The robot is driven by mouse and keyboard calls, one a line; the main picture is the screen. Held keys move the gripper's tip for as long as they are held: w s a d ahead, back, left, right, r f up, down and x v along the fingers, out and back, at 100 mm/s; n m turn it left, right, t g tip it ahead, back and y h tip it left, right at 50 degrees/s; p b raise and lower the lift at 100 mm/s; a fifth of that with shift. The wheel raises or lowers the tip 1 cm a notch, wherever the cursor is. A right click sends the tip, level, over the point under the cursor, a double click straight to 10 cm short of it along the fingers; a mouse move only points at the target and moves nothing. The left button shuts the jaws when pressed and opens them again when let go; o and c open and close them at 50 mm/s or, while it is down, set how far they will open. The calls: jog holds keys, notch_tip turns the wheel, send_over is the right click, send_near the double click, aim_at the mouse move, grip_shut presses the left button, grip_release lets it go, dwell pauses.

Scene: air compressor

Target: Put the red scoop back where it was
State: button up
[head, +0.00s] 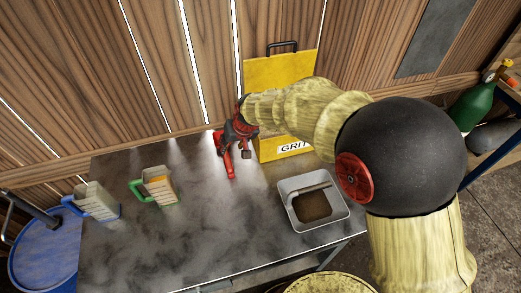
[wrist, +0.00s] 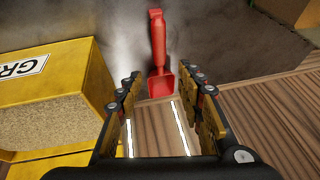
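The red scoop (wrist: 159,52) lies on the grey table, its handle pointing up in the wrist view and its bowl toward the wood wall. It also shows in the head view (head: 227,162), just below my gripper. My gripper (wrist: 160,80) is open and empty. In the wrist view the scoop's bowl shows between the two fingertips, with gaps on both sides. In the head view my gripper (head: 240,130) is over the table's back edge, partly covering the scoop's far end. How far it is above the scoop I cannot tell.
The yellow GRIT box (head: 283,75) stands close beside my gripper, partly behind my arm; it also shows in the wrist view (wrist: 60,75). A grey tray (head: 338,218) holds brown grit. Two containers with green (head: 136,190) and blue (head: 72,207) handles stand at left. The table's middle is clear.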

jog(key=s+d+r+m+t+h, duration=0.1)
jog(key=s+d+r, duration=0.4)
jog(key=d+r, duration=0.3)
jog(key=s+d+r, duration=0.6)
jog(key=d+r, duration=0.2)
jog(key=s+d+r+h, duration=0.1)
jog(key=s+d, duration=0.4)
jog(key=s, duration=0.3)
jog(key=s+d+r+m+h, duration=0.1)
jog(key=s+d, duration=0.4)
jog(key=s, duration=0.3)
jog(key=shift+s+r+t, duration=0.35)
jog(key=shift+t, duration=0.05)
jog(key=shift+c, duration=0.2)
